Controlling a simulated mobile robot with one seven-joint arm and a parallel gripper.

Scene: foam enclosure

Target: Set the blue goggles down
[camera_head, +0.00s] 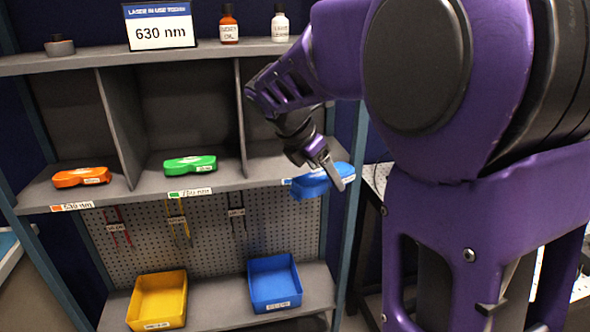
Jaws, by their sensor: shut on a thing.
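The blue goggles (314,184) are at the front of the right compartment of the middle shelf, overlapping its front edge in the picture. My gripper (333,176) is shut on them, with a finger in front of their right part. I cannot tell whether the goggles touch the shelf. The orange goggles (81,177) lie in the left compartment and the green goggles (190,165) in the middle one. The middle shelf (136,190) has labels on its front edge; the label under the blue goggles is mostly hidden.
A yellow bin (158,300) and a blue bin (274,283) stand on the bottom shelf. The top shelf holds a "630 nm" sign (160,26), a red bottle (228,24) and a white bottle (280,23). Upright dividers (120,130) and a blue post (347,225) flank the compartments.

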